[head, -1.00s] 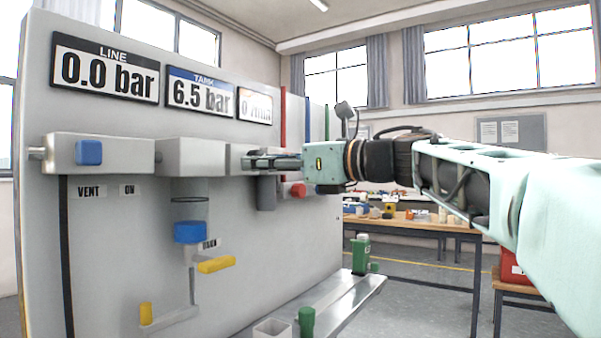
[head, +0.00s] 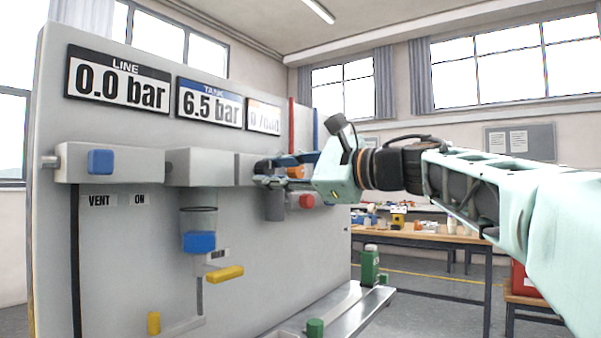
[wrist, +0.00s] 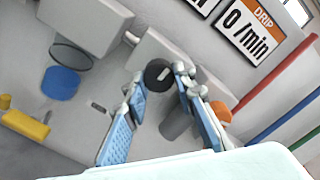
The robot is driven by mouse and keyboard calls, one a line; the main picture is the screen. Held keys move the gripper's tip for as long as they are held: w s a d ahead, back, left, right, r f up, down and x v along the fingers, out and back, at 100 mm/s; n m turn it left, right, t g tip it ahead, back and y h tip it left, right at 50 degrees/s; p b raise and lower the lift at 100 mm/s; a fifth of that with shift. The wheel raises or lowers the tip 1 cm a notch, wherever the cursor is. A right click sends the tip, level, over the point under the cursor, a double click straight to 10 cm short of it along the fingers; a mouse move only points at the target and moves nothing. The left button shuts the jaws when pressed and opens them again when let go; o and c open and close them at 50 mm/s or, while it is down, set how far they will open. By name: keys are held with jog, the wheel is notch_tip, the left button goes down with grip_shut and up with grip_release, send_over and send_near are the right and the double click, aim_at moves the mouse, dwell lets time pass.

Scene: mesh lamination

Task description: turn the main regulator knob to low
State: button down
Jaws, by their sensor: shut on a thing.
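My gripper (head: 288,168) reaches from the right to the grey block row on the panel. In the wrist view its blue-padded fingers (wrist: 160,82) stand apart, with a black round knob (wrist: 158,73) between their tips. It is shut on this knob, seemingly the regulator knob, which carries no readable mark. In the head view the fingers hide the knob. An orange part (head: 295,172) shows behind the fingers there, and beside the right finger in the wrist view (wrist: 219,113). A grey cylinder (wrist: 178,122) lies partly behind the fingers.
Displays read LINE 0.0 bar (head: 118,78), TANK 6.5 bar (head: 210,103) and DRIP 0 /min (wrist: 252,32). A blue knob (head: 101,161) sits above VENT and ON labels. A blue-banded bowl (head: 199,242), yellow handle (head: 225,274) and red button (head: 307,201) are nearby.

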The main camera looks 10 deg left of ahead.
jog(key=shift+n, duration=0.4)
jog(key=c, duration=1.6)
grip_release()
jog(key=v, duration=1.2)
